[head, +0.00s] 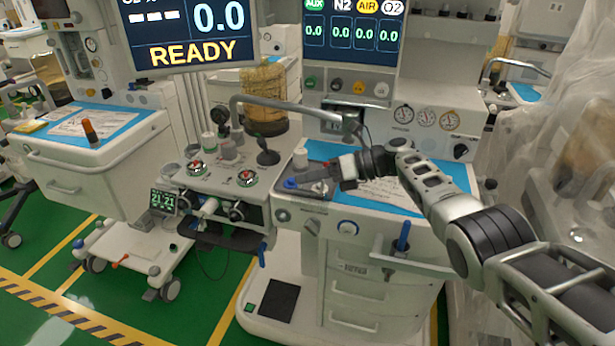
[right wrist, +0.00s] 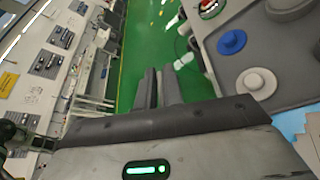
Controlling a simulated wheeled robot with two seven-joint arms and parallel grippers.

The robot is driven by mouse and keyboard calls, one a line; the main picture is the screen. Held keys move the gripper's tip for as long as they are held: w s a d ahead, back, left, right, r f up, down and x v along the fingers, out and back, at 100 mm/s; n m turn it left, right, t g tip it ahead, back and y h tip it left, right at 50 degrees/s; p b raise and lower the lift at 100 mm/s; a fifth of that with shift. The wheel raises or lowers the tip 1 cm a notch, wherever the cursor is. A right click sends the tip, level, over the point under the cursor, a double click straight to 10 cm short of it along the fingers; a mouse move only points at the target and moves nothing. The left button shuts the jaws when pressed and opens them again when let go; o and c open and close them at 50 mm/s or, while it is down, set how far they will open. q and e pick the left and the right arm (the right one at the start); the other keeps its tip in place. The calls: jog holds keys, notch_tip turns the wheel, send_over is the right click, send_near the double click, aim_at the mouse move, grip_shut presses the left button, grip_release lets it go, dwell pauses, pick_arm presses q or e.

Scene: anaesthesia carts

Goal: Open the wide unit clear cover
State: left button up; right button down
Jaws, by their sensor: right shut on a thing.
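The wide unit (head: 375,235) is the white cart in the middle of the head view, with a control panel and drawers. My right gripper (head: 318,181) reaches in from the right over its panel, by a blue knob (head: 290,183). In the right wrist view my two dark fingers (right wrist: 157,88) are close together beside the panel edge, near the blue knob (right wrist: 231,42) and a pale knob (right wrist: 256,80). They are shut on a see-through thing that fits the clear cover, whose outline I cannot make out. My left gripper is out of view.
A grey curved arm (head: 290,105) hangs over the panel just behind my gripper. A blue work mat (head: 455,177) lies to the right. A side block with red-topped knobs (head: 247,177) stands to the left. Clear plastic sheeting (head: 560,100) hangs at the far right.

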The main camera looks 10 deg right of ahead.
jog(key=c, duration=1.6)
grip_release()
jog(key=shift+w+d+f, duration=0.1)
jog(key=shift+o, duration=0.2)
jog(key=v, duration=1.6)
jog(key=shift+p, duration=0.3)
